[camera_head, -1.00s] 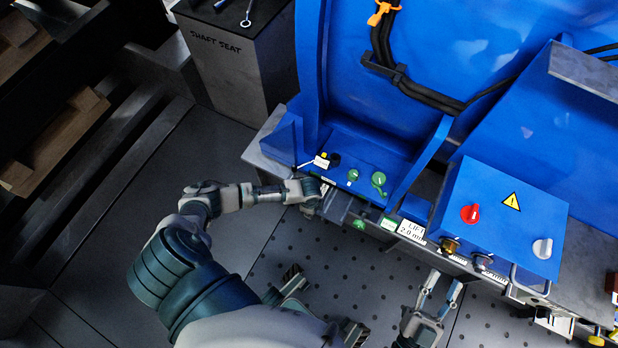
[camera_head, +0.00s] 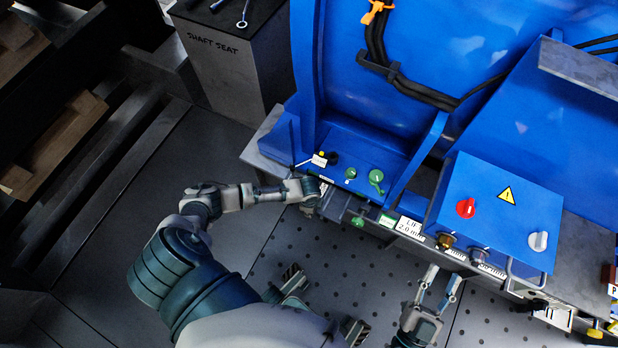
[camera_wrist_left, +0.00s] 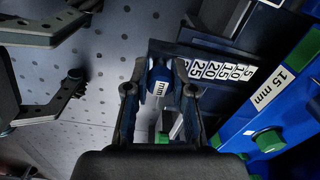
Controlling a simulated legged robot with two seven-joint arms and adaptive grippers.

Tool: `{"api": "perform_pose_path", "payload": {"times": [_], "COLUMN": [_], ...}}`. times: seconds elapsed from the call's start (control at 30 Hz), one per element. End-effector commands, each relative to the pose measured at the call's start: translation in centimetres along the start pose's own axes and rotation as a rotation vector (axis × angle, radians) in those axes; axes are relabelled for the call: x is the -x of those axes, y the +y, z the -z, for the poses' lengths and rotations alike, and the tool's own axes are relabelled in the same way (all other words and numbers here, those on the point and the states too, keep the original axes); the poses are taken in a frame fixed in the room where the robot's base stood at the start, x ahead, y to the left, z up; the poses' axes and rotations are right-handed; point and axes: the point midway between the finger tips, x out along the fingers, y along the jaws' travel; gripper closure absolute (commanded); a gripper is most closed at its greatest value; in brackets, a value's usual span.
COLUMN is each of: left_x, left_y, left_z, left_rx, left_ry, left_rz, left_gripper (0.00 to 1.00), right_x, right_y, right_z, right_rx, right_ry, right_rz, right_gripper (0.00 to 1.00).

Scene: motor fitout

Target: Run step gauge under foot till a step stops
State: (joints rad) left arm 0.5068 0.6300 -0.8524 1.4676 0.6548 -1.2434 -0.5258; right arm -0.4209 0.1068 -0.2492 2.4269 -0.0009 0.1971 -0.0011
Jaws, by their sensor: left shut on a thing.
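My left gripper (camera_head: 308,190) is at the front edge of the blue motor foot (camera_head: 345,150). A strip marked 25, 20, 15, 10, 5 (camera_wrist_left: 215,70) lies just beyond the fingers. The gauge's far end is hidden, so I cannot tell whether a step touches the foot. My right gripper (camera_head: 440,287) is open and empty below the blue control box.
The blue control box (camera_head: 500,210) has a red knob and a grey knob. A "LIFT 2.0 mm" label (camera_head: 408,228) sits on the front edge. A "1.5 mm" label (camera_wrist_left: 272,88) shows in the wrist view. A "SHAFT SEAT" block (camera_head: 225,65) stands behind. The dotted floor plate (camera_head: 340,260) is partly clear.

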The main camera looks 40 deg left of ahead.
Motion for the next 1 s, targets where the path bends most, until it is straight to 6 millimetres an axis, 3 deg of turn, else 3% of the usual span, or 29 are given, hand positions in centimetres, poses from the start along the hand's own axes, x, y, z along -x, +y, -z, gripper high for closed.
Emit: {"api": "perform_pose_path", "payload": {"times": [0.3, 0.33, 0.43, 0.77, 0.87, 1.0], "left_x": [-0.1, -0.1, -0.1, 0.0, 1.1, 4.0], "left_y": [-0.1, -0.1, -0.1, 0.0, -0.1, -0.1], "left_z": [0.0, 0.0, 0.1, -0.1, 0.0, 0.1], "left_rx": [0.001, 0.001, 0.001, 0.0, -0.001, -0.002], "left_ry": [0.001, 0.001, 0.0, -0.001, 0.0, 0.002], "left_rz": [0.002, 0.003, 0.003, -0.001, 0.001, 0.002], "left_gripper": [1.0, 0.68, 0.46, 0.46, 0.46, 0.46], "right_x": [0.0, 0.0, 0.1, 0.0, 0.0, 0.0], "right_y": [0.0, 0.0, 0.1, 0.0, 0.0, 0.0], "right_z": [-0.1, -0.1, -0.1, -0.1, -0.1, -0.1], "right_rx": [-0.001, -0.001, -0.002, -0.001, -0.001, -0.001], "right_ry": [-0.001, -0.001, 0.0, -0.001, -0.001, -0.001], "right_rz": [0.0, 0.0, -0.001, 0.0, 0.0, 0.0], "right_gripper": [0.6, 0.6, 0.6, 0.6, 0.6, 0.6]}}
